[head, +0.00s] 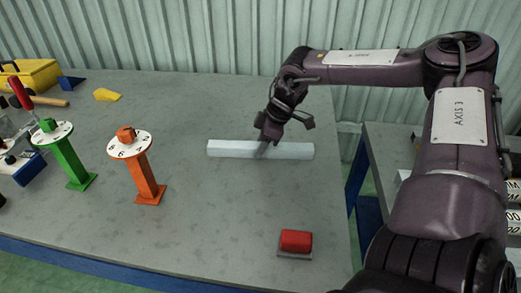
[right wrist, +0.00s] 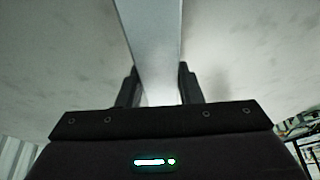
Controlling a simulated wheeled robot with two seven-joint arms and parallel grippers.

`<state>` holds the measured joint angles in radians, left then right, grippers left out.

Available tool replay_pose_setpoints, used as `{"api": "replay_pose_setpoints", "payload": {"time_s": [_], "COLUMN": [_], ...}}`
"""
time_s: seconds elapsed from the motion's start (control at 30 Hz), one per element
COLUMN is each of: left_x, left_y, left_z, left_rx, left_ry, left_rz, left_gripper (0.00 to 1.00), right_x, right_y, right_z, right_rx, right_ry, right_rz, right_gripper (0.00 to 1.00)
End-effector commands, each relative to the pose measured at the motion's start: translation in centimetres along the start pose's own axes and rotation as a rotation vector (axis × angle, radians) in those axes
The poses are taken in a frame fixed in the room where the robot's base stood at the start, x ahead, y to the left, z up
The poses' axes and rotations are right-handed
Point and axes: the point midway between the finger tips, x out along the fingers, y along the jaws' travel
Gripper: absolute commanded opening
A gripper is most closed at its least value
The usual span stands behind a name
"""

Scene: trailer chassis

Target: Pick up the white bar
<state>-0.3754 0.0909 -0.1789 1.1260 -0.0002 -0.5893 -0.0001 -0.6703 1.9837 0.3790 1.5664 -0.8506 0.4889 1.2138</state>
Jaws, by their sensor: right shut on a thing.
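The white bar (head: 230,148) lies lengthwise from left to right on the grey table, toward its right end. My right gripper (head: 265,147) reaches down over the middle of the bar and is shut on it. In the right wrist view the bar (right wrist: 150,40) runs between the two dark fingers of my right gripper (right wrist: 160,88), which sit against its sides. I cannot tell if the bar is lifted clear of the table. My left gripper is not in view.
The grey table (head: 220,215) is bare around the bar. A red block on a grey base (head: 296,241) sits near the front right. An orange post (head: 146,180) and a green post (head: 70,162) with numbered discs stand to the left. A yellow box (head: 30,76) is at back left.

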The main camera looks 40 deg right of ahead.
Motion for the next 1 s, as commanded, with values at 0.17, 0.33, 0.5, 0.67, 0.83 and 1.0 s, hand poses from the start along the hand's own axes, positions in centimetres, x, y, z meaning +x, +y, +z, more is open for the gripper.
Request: {"api": "replay_pose_setpoints", "payload": {"time_s": [0.17,0.33,0.5,0.67,0.83,1.0], "left_x": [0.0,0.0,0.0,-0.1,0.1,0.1], "left_y": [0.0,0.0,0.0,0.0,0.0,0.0], "left_z": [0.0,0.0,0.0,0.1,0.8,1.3], "left_rx": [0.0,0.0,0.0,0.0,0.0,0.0], "left_ry": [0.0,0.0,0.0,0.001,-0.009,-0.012], "left_rz": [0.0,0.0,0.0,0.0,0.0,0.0], "left_gripper": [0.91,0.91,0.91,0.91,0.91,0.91], "right_x": [-0.1,-0.1,-0.7,-2.7,-6.8,-11.5], "right_y": [0.1,0.1,0.1,0.1,0.2,0.1], "right_z": [-0.1,-0.1,-0.4,-1.3,-3.0,-4.9], "right_rx": [-0.001,-0.001,-0.002,-0.003,-0.004,-0.003], "right_ry": [0.002,0.002,0.004,0.006,0.005,0.004], "right_rz": [0.002,0.002,0.004,0.005,0.008,0.008], "right_gripper": [0.0,0.0,0.0,0.0,0.0,0.0]}}
